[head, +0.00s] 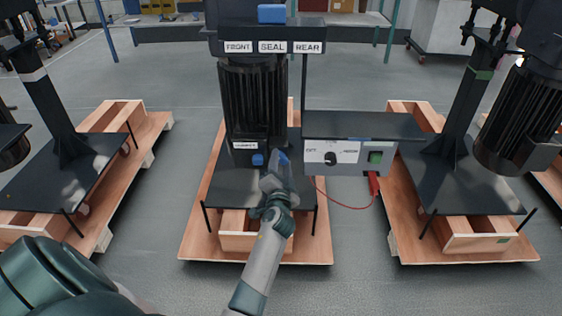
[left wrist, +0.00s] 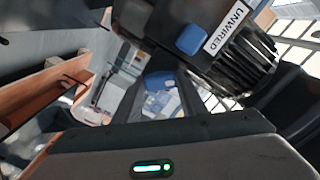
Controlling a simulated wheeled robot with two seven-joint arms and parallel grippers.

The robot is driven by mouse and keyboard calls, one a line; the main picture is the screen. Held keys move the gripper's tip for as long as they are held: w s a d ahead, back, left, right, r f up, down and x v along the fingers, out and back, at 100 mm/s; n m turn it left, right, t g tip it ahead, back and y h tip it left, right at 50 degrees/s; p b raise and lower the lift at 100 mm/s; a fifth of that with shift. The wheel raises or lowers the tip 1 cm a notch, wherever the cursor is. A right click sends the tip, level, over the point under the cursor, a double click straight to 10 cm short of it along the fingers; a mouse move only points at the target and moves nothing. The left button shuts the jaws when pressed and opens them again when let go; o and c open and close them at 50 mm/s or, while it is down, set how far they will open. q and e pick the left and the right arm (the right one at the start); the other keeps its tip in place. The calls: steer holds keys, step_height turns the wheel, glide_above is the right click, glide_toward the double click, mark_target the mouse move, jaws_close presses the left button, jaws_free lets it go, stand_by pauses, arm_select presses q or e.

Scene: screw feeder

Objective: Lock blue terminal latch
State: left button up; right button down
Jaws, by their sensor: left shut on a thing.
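The blue latch (head: 257,159) sits on the front of the dark terminal box at the foot of the black finned motor (head: 252,95). It also shows in the left wrist view (left wrist: 192,38), as a rounded blue block beside a white label reading UNWIRED (left wrist: 227,28). My left gripper (head: 279,168) is just right of the latch and appears apart from it. It is shut on a small blue piece (head: 283,157), which also shows in the left wrist view (left wrist: 158,80). The piece's shape is mostly hidden. My right gripper is not in view.
A grey control box (head: 345,155) with a dark knob and green switch stands close right, with a red cable (head: 350,207) hanging from it. A FRONT, SEAL, REAR sign and a blue block (head: 271,13) are above. Similar motor stands on wooden pallets flank both sides.

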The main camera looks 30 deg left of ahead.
arm_select(q)
steer(key=m, duration=0.3)
steer(key=shift+r+m+p, duration=0.1)
steer(key=shift+m+p, duration=0.2)
steer(key=shift+p, duration=0.1)
steer(key=shift+m+p, duration=0.3)
steer(key=shift+m, duration=1.9)
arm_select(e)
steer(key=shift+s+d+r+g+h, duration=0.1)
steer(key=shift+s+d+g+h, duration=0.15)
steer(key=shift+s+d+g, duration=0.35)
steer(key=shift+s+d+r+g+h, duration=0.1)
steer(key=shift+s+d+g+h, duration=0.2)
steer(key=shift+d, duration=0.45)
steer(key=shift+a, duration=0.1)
arm_select(q)
steer(key=o, duration=0.8)
